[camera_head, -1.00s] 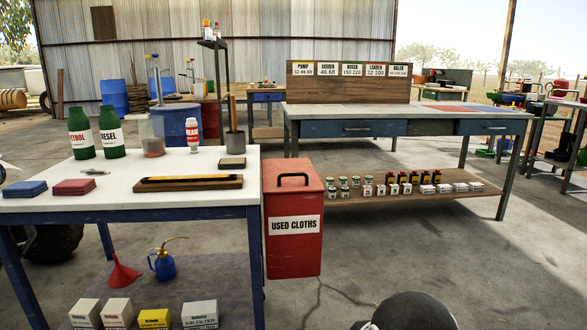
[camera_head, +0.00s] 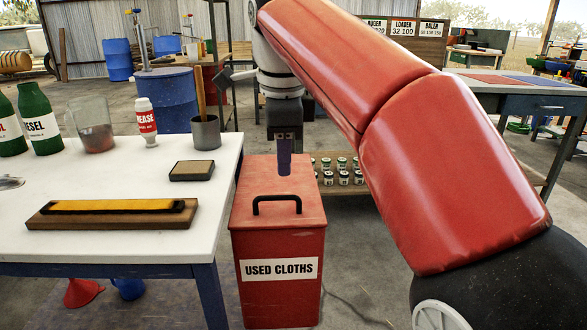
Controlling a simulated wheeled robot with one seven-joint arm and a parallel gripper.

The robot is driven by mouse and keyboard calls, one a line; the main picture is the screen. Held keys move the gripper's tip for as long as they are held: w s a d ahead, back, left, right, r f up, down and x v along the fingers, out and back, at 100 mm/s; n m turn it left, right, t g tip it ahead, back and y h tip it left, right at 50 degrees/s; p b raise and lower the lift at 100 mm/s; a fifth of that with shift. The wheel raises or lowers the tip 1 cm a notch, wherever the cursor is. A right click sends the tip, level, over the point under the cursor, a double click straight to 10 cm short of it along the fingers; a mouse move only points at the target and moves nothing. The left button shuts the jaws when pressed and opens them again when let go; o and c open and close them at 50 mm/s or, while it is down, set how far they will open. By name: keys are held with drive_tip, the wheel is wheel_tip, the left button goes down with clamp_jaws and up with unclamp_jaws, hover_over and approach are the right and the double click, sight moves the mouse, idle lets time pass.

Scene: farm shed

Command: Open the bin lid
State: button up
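The red bin (camera_head: 279,297) labelled USED CLOTHS stands on the floor just right of the white-topped table. Its red lid (camera_head: 305,183) is down, with a black arched handle (camera_head: 277,199) near the front edge. My gripper (camera_head: 284,165) points down over the back part of the lid, behind the handle. It is seen edge-on as a dark narrow shape, so I cannot tell whether its fingers are apart or whether they touch the lid. Nothing shows in it. My red arm reaches in from the right and hides part of the background.
The white table (camera_head: 110,180) holds a tray with a yellow-topped bar (camera_head: 112,209), a small pad (camera_head: 192,170), a grey pot (camera_head: 205,133), a grease tube (camera_head: 146,122), a jug (camera_head: 92,125) and green bottles (camera_head: 40,122). A shelf of jars (camera_head: 343,170) is behind the bin.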

sight(283, 199)
drive_tip(key=f, duration=0.2)
drive_tip(key=w+f+b, duration=0.1)
drive_tip(key=f, duration=0.2)
drive_tip(key=f+b, duration=0.1)
drive_tip(key=f, duration=0.1)
drive_tip(key=shift+w+f, duration=0.2)
drive_tip(key=shift+w, duration=0.1)
clamp_jaws()
